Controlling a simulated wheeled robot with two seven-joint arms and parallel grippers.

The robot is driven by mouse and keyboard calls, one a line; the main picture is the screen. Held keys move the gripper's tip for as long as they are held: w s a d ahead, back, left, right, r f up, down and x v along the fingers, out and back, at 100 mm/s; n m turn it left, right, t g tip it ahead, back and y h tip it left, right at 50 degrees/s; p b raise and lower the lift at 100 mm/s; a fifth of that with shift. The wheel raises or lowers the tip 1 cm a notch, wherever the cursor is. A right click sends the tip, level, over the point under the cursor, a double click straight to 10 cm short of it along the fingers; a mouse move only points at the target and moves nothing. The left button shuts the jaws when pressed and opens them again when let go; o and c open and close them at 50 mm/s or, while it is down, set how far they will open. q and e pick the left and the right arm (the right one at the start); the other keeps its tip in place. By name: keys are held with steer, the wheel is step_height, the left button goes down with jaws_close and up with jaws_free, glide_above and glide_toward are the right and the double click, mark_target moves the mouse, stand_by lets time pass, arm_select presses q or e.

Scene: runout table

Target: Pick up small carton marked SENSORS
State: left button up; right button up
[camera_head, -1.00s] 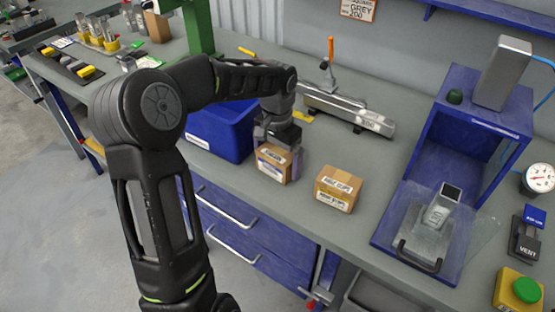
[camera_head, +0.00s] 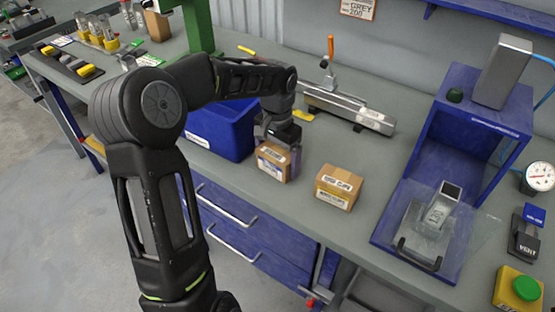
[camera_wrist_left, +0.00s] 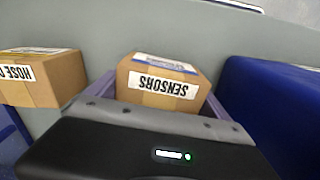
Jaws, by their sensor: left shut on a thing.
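The small carton marked SENSORS (camera_wrist_left: 163,82) shows in the left wrist view, its label upside down, between the two fingers of my left gripper (camera_wrist_left: 155,105). In the head view the same brown carton (camera_head: 273,163) is at the front edge of the bench, beside the blue bin. My left gripper (camera_head: 284,146) comes down over it from above and is shut on it. I cannot tell whether the carton is clear of the bench top. Its far side is hidden by the gripper. My right gripper is not in view.
A second carton (camera_head: 339,188), marked HOSE CLIPS, stands just right; it also shows in the wrist view (camera_wrist_left: 45,80). The blue bin (camera_head: 226,135) is close on the left. Behind is a metal rail fixture (camera_head: 350,108). A blue press frame (camera_head: 460,150) stands right.

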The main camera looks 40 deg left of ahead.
mark_target(278, 151)
arm_select(q)
steer(key=c, duration=0.5)
steer(key=shift+r, duration=0.2)
steer(key=shift+c, duration=0.2)
step_height(278, 151, up, 10)
steer(key=shift+f+b, duration=0.15)
steer(key=shift+b, duration=0.25)
